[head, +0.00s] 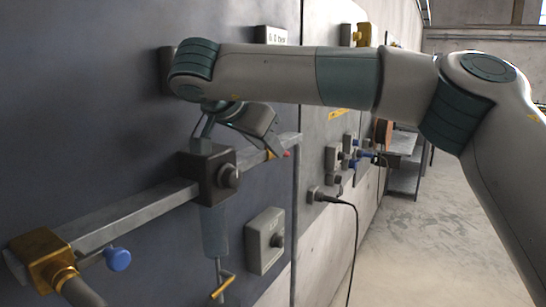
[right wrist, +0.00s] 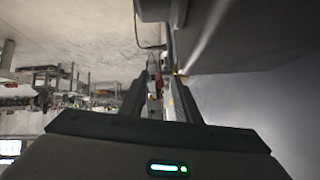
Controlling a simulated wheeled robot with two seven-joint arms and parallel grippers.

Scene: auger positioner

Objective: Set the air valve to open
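No part carries a readable air valve label. A small brass fitting (head: 270,155) with a red tip (head: 286,154) sits near the far end of the grey rail. A red piece (right wrist: 155,76) and a bit of brass (right wrist: 178,72) show around the fingers in the right wrist view. My right gripper (head: 266,138) is by the wall just above the rail, close to the red tip. Its fingers look apart, with no clear grip on anything. My left gripper is out of view.
A dark carriage block (head: 207,172) on the rail (head: 130,210) carries a hanging auger (head: 215,232) close below my right wrist. A grey switch box (head: 265,240) and a black cable (head: 355,245) are on the wall. The floor (head: 425,240) at right is clear.

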